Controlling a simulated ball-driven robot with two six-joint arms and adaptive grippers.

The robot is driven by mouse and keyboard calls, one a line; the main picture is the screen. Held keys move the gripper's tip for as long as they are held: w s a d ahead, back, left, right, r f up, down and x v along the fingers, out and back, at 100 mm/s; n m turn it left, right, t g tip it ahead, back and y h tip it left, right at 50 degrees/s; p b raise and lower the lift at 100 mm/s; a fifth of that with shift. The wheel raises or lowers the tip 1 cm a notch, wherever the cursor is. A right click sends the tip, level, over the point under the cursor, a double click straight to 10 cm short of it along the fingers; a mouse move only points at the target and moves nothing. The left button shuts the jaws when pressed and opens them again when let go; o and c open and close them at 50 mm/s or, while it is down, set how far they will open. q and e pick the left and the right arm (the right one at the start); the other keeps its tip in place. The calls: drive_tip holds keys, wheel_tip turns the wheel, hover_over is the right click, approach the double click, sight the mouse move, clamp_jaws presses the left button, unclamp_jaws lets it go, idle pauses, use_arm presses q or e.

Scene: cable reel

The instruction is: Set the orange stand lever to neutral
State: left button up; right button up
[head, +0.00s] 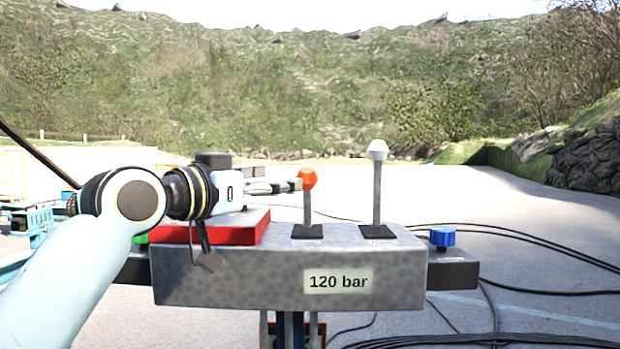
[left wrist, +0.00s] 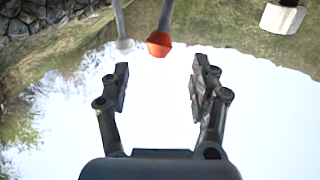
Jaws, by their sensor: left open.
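The orange-knobbed stand lever (head: 307,179) rises from a dark square plate on the grey control box (head: 240,283). Its shaft looks upright from the front; any tilt toward or away from me cannot be told. My left gripper (head: 288,186) reaches in from the left with its fingertips close to the orange knob. In the left wrist view, the open gripper (left wrist: 160,72) shows both fingers apart, with the orange knob (left wrist: 159,43) just beyond the tips, roughly between their lines. Contact is not visible. My right gripper is out of view.
A lever with a white knob (head: 378,149) stands right of the orange one, taller in view. A red block (head: 262,226) lies under my left wrist. A blue knob (head: 442,237) sits on the box's right side. Black cables (head: 540,290) lie on the ground.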

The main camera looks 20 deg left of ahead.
sight(306, 178)
use_arm(q)
drive_tip(key=p+x, duration=0.1)
drive_tip(key=x, duration=0.8)
drive_tip(key=shift+d, duration=0.1)
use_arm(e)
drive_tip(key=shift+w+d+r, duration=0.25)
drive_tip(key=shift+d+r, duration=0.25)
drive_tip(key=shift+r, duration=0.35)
use_arm(q)
drive_tip(key=c, duration=0.9)
clamp_jaws()
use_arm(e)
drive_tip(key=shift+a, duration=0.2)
